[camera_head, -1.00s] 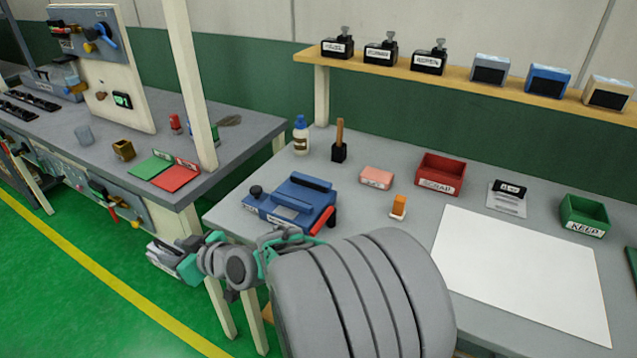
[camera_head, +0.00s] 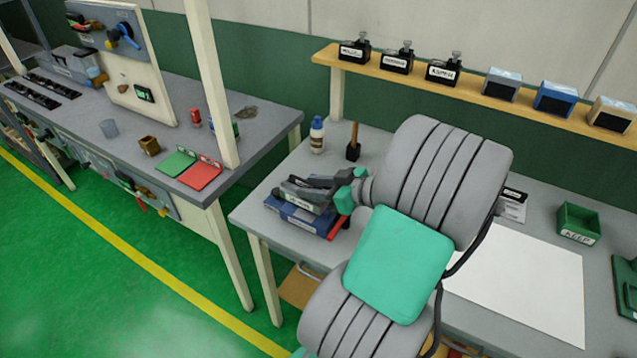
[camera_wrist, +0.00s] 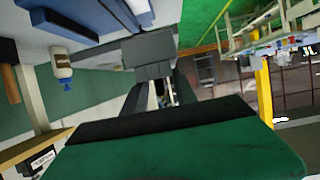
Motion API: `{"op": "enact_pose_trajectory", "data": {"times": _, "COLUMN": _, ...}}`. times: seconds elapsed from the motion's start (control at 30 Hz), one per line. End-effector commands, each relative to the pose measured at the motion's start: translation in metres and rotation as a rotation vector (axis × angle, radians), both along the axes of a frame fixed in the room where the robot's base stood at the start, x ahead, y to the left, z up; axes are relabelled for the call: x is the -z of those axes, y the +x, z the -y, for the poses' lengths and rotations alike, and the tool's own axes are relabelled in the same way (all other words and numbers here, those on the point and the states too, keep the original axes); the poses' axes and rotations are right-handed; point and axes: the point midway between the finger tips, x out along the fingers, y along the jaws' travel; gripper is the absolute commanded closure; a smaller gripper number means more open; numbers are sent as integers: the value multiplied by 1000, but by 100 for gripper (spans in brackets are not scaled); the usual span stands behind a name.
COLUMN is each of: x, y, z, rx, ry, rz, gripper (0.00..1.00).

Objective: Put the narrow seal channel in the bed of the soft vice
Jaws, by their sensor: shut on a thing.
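The soft vice (camera_head: 284,211) is the blue device with a red handle at the left end of the right bench. Its blue body also shows at the upper left of the wrist view (camera_wrist: 88,18). My gripper (camera_head: 292,188) is over the vice in the head view and hides most of its top and bed. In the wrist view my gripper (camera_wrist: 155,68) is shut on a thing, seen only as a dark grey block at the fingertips. I take it to be the narrow seal channel, but its shape is unclear. I cannot tell whether it touches the bed.
A white bottle with a blue cap (camera_head: 317,135) and a wooden-handled tool (camera_head: 353,142) stand behind the vice. A green KEEP bin (camera_head: 578,222) and a white sheet (camera_head: 520,285) are on the right. My arm hides the bench's middle.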

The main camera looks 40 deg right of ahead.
Motion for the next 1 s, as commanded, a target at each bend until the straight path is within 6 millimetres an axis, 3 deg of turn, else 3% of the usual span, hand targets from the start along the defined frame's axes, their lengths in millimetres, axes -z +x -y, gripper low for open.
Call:
{"op": "enact_pose_trajectory", "data": {"times": 0.03, "x": -19, "y": -16, "z": 14, "rx": 5, "ry": 1, "rz": 0, "gripper": 100}}
{"op": "enact_pose_trajectory", "data": {"times": 0.2, "x": -42, "y": -63, "z": 41, "rx": -10, "ry": 1, "rz": -1, "gripper": 100}}
{"op": "enact_pose_trajectory", "data": {"times": 0.33, "x": -51, "y": -87, "z": 50, "rx": -20, "ry": 0, "rz": -2, "gripper": 100}}
{"op": "enact_pose_trajectory", "data": {"times": 0.47, "x": -51, "y": -96, "z": 54, "rx": -26, "ry": 0, "rz": -2, "gripper": 100}}
{"op": "enact_pose_trajectory", "data": {"times": 0.57, "x": -41, "y": -88, "z": 55, "rx": -29, "ry": -3, "rz": -3, "gripper": 100}}
{"op": "enact_pose_trajectory", "data": {"times": 1.0, "x": 5, "y": -4, "z": 68, "rx": -30, "ry": -5, "rz": -1, "gripper": 100}}
